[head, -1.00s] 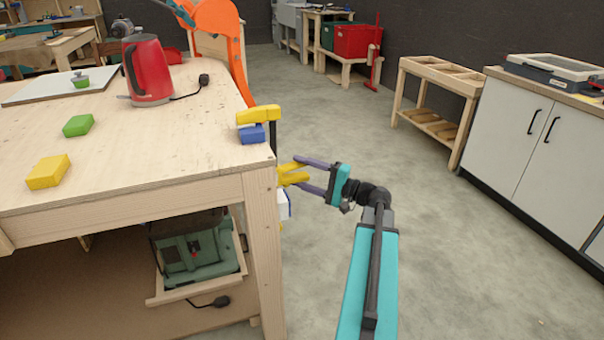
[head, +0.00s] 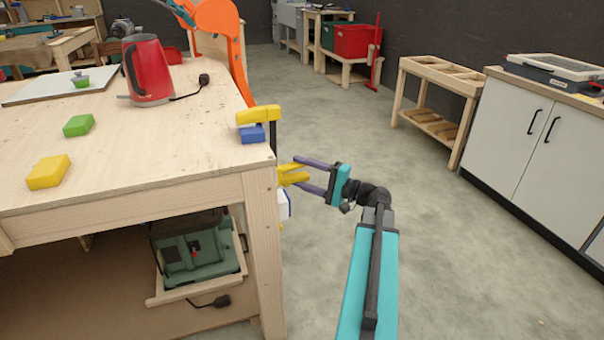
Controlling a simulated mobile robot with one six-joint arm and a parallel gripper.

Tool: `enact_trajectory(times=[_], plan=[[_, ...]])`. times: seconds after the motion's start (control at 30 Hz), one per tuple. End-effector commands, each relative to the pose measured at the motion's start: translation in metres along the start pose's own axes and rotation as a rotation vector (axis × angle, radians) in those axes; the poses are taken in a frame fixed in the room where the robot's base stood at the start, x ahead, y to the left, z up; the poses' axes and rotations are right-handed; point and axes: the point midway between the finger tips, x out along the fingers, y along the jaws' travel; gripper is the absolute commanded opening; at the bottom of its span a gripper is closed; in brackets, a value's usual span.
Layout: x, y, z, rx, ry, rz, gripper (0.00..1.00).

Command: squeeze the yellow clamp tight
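The yellow clamp sits at the table's right front corner. Its yellow upper jaw (head: 258,115) lies over a blue block (head: 252,134) on the tabletop, and its dark bar runs down past the edge. Its yellow handle part (head: 292,174) sticks out to the right, below the tabletop. My gripper (head: 296,171) reaches in from the right, with its two purple fingers apart, one above and one below the yellow handle part. I cannot tell whether the fingers touch it. A white and blue piece (head: 284,204) beside the table leg is partly hidden.
The wooden table (head: 150,165) holds a yellow block (head: 48,172), a green block (head: 78,125) and a red kettle (head: 150,70). A green machine (head: 195,262) stands on the shelf below. The floor right of the table is clear up to the white cabinet (head: 530,150).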

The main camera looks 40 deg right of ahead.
Motion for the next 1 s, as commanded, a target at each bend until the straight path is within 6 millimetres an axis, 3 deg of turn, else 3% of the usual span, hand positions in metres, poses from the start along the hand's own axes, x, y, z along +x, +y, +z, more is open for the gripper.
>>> enact_trajectory(times=[0.03,0.1,0.37,0.5,1.0], plan=[[0.002,0.002,0.004,0.002,-0.011,0.005,0.64],[0.002,0.002,0.004,0.002,-0.011,0.005,0.74],[0.002,0.002,0.004,0.003,-0.011,0.004,0.73],[0.002,0.002,0.004,0.003,-0.011,0.005,0.93],[-0.009,0.001,0.001,0.001,0.000,0.002,0.93]])
